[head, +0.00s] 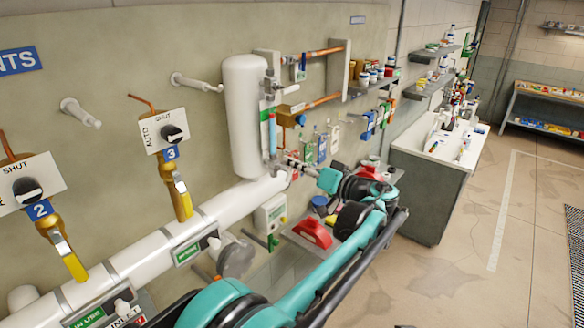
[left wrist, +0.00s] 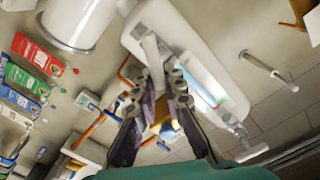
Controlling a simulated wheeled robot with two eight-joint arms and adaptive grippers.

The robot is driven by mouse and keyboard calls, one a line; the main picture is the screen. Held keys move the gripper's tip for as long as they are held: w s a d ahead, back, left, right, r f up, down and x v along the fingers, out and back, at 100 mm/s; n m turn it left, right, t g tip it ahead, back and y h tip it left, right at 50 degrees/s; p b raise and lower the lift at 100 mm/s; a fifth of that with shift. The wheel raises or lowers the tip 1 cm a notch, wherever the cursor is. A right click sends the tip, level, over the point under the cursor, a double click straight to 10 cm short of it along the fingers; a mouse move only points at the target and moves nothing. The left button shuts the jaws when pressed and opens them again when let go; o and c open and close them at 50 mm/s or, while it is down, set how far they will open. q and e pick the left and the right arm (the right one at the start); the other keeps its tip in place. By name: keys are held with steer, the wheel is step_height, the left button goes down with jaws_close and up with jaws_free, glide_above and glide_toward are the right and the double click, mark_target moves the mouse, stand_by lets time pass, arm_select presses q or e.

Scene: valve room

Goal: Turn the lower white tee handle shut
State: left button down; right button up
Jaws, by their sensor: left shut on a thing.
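The lower white tee handle (left wrist: 151,47) shows in the left wrist view as a pale bar at the fingertips of my left gripper (left wrist: 164,75). The fingers are closed on it, and they cover part of it. In the head view my left gripper (head: 288,161) reaches the foot of the sight glass (head: 271,128), beside the white upright tank (head: 243,118). The handle is mostly hidden there, so its exact angle is hard to tell. An upper white tee handle (head: 268,84) shows near the top of the sight glass. My right gripper is not in view.
A thick white pipe (head: 231,203) runs below the tank. Yellow-handled valves (head: 181,199) hang at the left. Copper pipes (head: 322,100) and hanging tags (head: 322,147) are beyond the gripper. Open floor (head: 470,270) is at the right.

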arm_select(q)
steer(key=m+b, duration=0.1)
steer(key=m, duration=0.2)
steer(key=f+m, duration=0.1)
steer(key=m, duration=0.3)
steer(key=f+m+b, duration=0.1)
steer(key=m, duration=0.3)
steer(key=shift+w+d+b, duration=0.35)
steer(key=shift+w, duration=0.05)
steer(key=shift+f+m, duration=0.1)
steer(key=shift+m, duration=0.2)
steer(key=c, duration=1.6)
jaws_free()
steer(key=shift+d, duration=0.1)
steer(key=v, duration=1.2)
